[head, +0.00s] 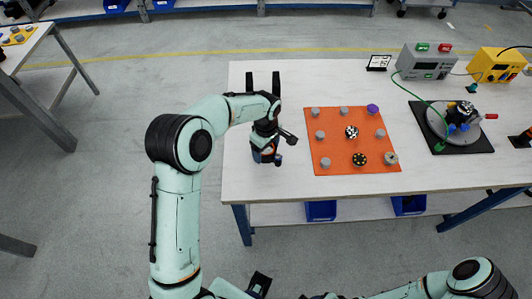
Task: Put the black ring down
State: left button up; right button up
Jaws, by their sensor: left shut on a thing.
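My left gripper (266,155) hangs down over the left part of the white table (315,88), left of the orange mat (345,113). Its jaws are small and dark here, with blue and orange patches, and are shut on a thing. That thing is mostly hidden by the jaws and wrist, so its ring shape and any contact with the table cannot be made out. My right gripper cannot be made out.
Two black upright bars (276,82) show just beyond my left wrist. A grey box (425,62), a yellow box (496,65) and a round fixture on a black base (478,138) stand at the right. The table is bare between the mat and its back edge.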

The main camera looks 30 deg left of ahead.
pick_arm(q)
jog(key=shift+f, duration=1.3)
jog(key=shift+f, duration=0.15)
jog(key=o, duration=0.9)
notch_tip(320, 180, up, 12)
jog(key=shift+r+p, duration=0.2)
jog(key=shift+p, duration=0.2)
jog(key=shift+f, duration=0.1)
